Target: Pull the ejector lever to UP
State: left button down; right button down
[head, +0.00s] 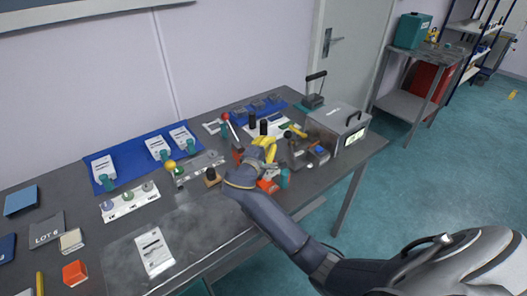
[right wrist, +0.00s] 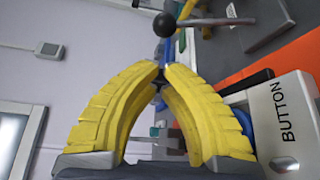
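My right gripper (head: 268,148) reaches over the bench, among the small fixtures left of the grey instrument box. In the right wrist view its yellow fingers (right wrist: 162,72) arch together and their tips meet or nearly meet; I see nothing clearly held between them. A black ball knob (right wrist: 164,25) on a thin rod stands just beyond the fingertips, apart from them in the picture. I cannot tell for sure whether it is the ejector lever. In the head view a lever with a red ball (head: 225,117) stands left of the gripper. My left gripper is not in view.
The grey instrument box (head: 340,125) stands to the right of the gripper. A black-handled press (head: 316,90) is behind. In the right wrist view a white panel marked BUTTON (right wrist: 285,115) is close to the right finger. The bench's front middle (head: 205,215) is clear.

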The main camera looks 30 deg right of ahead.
jog(key=x, duration=0.7)
jog(key=shift+w+d, duration=0.1)
